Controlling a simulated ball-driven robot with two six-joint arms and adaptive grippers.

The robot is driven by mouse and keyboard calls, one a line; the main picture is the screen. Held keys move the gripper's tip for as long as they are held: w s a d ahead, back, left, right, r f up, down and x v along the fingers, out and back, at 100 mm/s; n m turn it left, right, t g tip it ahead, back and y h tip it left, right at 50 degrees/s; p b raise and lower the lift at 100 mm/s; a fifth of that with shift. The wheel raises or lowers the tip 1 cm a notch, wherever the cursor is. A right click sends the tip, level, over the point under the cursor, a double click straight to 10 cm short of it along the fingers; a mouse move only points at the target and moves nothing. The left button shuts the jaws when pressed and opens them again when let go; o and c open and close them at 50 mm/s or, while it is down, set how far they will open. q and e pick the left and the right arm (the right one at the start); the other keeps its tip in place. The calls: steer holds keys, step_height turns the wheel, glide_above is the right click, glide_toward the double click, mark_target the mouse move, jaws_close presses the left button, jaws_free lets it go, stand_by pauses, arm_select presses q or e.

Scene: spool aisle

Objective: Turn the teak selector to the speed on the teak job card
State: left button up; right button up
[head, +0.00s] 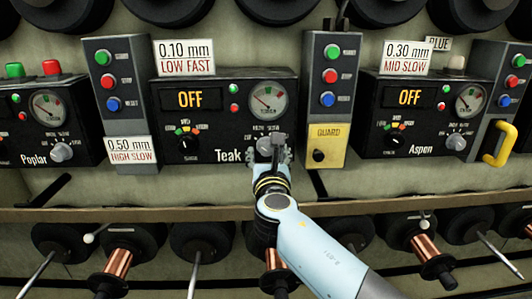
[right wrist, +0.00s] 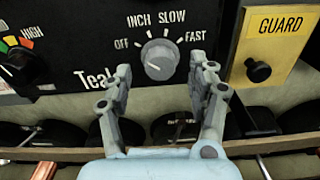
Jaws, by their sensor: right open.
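The teak panel (head: 225,98) is black, with a display reading OFF. Its grey selector (right wrist: 158,60) shows in the right wrist view, with OFF, INCH, SLOW and FAST marked around it; I cannot tell its pointer direction for certain. A card reading 0.10 mm LOW FAST (head: 186,57) stands on top of the teak panel. Another card, 0.50 mm HIGH SLOW (head: 132,148), hangs lower left of it. My right gripper (right wrist: 160,70) is open, its fingers on either side of the selector in that view; contact is unclear. In the head view it partly hides the selector. My left gripper is not in view.
A black range knob (head: 188,144) with a coloured scale sits left on the teak panel. A yellow GUARD plate (head: 325,146) with a black knob is close on the right. The Aspen panel (head: 420,115) is farther right. A shelf edge (head: 130,213) and spools lie below.

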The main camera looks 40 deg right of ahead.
steer(key=shift+x, duration=1)
steer(key=shift+c, duration=0.3)
steer(key=c, duration=1.1)
